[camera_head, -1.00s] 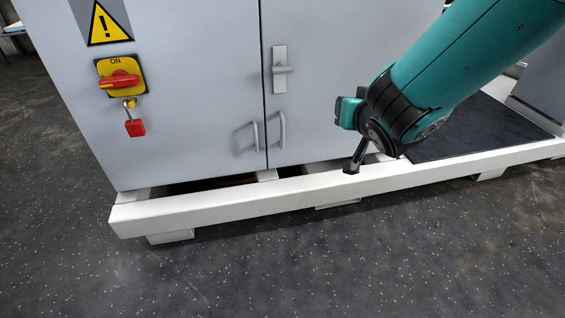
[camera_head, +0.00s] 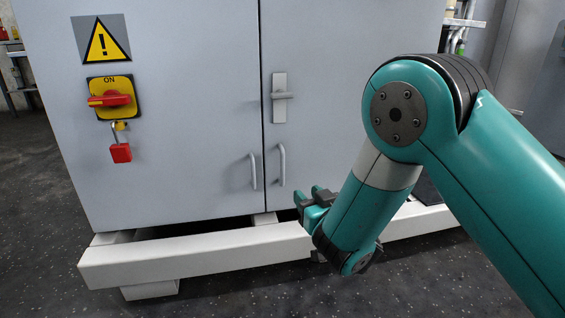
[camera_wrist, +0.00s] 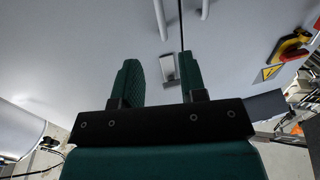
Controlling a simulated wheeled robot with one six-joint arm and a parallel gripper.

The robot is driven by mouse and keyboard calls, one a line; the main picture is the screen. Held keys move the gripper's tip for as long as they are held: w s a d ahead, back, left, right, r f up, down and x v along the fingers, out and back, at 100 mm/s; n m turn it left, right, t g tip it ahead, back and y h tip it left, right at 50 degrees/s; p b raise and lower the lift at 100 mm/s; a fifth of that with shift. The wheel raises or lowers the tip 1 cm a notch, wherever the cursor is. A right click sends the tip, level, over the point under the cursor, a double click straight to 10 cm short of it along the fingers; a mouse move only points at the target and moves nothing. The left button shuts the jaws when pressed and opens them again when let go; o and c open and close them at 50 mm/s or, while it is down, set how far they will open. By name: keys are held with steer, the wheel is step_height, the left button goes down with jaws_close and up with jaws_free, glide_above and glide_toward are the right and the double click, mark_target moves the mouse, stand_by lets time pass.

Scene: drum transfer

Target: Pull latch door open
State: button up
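The grey cabinet has two shut doors that meet at a dark vertical seam; the right door (camera_head: 345,90) carries the latch (camera_head: 280,97), a metal plate with a short lever. Two slim pull handles sit below, one on the left door (camera_head: 253,170) and one on the right door (camera_head: 282,164). My gripper (camera_head: 309,193) is low in front of the right door, below and right of the latch, and empty. In the wrist view my gripper (camera_wrist: 160,80) has its fingers apart. The latch plate (camera_wrist: 167,68) shows between them, beyond the fingertips.
A yellow and red rotary switch (camera_head: 111,98) with a red padlock (camera_head: 121,152) and a warning sign (camera_head: 101,40) are on the left door. A white base rail (camera_head: 195,254) juts out below the doors. The dark floor in front is clear.

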steer(key=p, duration=1)
glide_toward(283, 170)
steer(key=w, duration=0.2)
steer(key=b+x, duration=0.1)
steer(key=x, duration=0.1)
steer(key=b+x, duration=0.2)
steer(key=x, duration=0.1)
steer(key=b+x, duration=0.1)
steer(key=x, duration=0.2)
steer(key=shift+s+a+f, duration=0.15)
steer(key=shift+a+f, duration=0.05)
steer(key=shift+a, duration=0.1)
steer(key=shift+w+a+r+b, duration=0.2)
steer(key=shift+w+b, duration=0.1)
steer(key=shift+w, duration=0.1)
steer(key=shift+c, duration=0.3)
jaws_close()
